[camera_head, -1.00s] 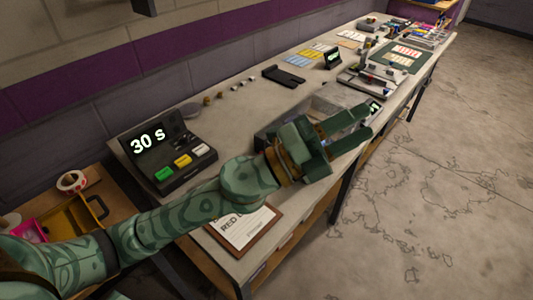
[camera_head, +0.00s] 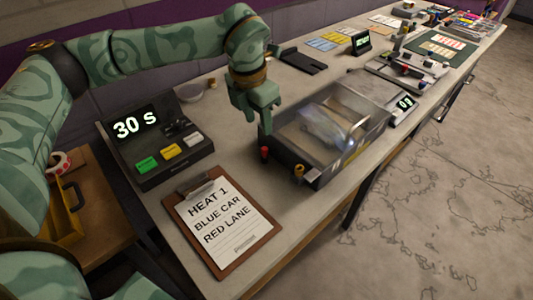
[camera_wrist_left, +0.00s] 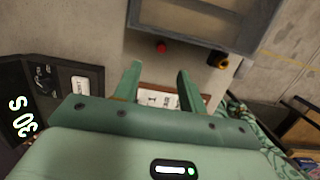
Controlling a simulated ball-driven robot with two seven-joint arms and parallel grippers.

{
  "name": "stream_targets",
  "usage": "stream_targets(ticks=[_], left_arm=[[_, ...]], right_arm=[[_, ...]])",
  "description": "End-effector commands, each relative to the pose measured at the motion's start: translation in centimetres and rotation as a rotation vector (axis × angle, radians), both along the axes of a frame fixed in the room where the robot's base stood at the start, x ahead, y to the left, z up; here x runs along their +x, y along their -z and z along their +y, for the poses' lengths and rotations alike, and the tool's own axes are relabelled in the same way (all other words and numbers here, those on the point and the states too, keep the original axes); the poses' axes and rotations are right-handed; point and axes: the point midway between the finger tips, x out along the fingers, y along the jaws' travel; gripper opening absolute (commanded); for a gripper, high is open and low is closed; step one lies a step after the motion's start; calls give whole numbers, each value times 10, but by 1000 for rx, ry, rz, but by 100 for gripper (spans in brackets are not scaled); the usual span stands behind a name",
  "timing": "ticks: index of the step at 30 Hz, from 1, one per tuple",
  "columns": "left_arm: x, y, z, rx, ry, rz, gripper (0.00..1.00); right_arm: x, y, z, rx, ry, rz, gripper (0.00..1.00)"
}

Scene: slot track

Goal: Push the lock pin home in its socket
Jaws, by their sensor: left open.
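A small red-headed pin (camera_head: 264,154), which looks like the lock pin, stands at the near left corner of a grey clear-topped box (camera_head: 333,172). It also shows in the left wrist view (camera_wrist_left: 160,47). A brass-coloured round fitting (camera_head: 299,171), perhaps the socket, sits on the box's near side, to the right of the red pin; it also shows in the wrist view (camera_wrist_left: 218,60). My left gripper (camera_head: 258,128) points down just above the red pin, apart from it. Its two fingers (camera_wrist_left: 158,72) are open with nothing between them. My right gripper is out of view.
A control box (camera_head: 160,155) with a "30 s" display and coloured buttons stands left of the gripper. A clipboard (camera_head: 222,222) reading "HEAT 1, BLUE CAR, RED LANE" lies in front. A small display (camera_head: 402,105) stands right of the clear-topped box.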

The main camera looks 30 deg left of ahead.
Motion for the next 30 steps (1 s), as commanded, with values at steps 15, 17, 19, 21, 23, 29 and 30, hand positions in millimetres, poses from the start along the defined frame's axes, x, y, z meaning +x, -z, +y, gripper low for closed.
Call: stream_targets(ticks=[15, 17, 19, 21, 23, 29, 30], left_arm=[[9, 69, -5, -2, 2, 3, 41], [10, 81, -6, -2, 2, 5, 41], [12, 93, -6, -3, 3, 5, 41], [13, 101, -7, -2, 3, 4, 41], [14, 103, -7, -2, 2, 2, 41], [14, 101, -7, -2, 2, -1, 36], [14, 101, -7, -2, 2, -1, 24]], right_arm=[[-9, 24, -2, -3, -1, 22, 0], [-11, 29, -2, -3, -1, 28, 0], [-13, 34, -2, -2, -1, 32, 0], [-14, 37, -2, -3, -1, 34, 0], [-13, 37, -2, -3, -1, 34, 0], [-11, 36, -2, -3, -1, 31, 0], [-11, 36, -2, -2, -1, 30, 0]])
